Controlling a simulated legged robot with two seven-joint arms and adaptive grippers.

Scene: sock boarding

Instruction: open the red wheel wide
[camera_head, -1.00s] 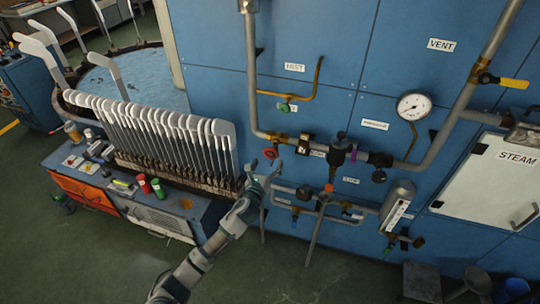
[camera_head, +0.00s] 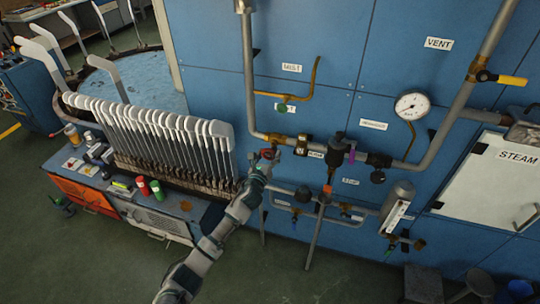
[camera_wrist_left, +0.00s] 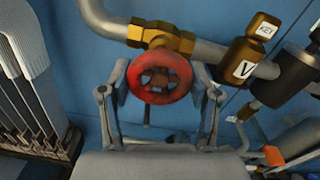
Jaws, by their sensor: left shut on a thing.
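The red wheel (camera_wrist_left: 160,97) is a small round handwheel on a brass valve (camera_wrist_left: 161,37) in the grey pipe. In the left wrist view it sits between the two fingers of my left gripper (camera_wrist_left: 161,72). The gripper is shut on the wheel, one finger at each side of its rim. In the head view my left gripper (camera_head: 267,157) is at the wheel (camera_head: 268,153), which it partly hides. My right gripper is in neither view.
A row of white sock forms (camera_head: 150,120) stands close to the left of my arm. Right of the wheel, the pipe carries other fittings (camera_head: 338,150) and a gauge (camera_head: 412,105). A blue panel wall (camera_head: 310,35) stands behind.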

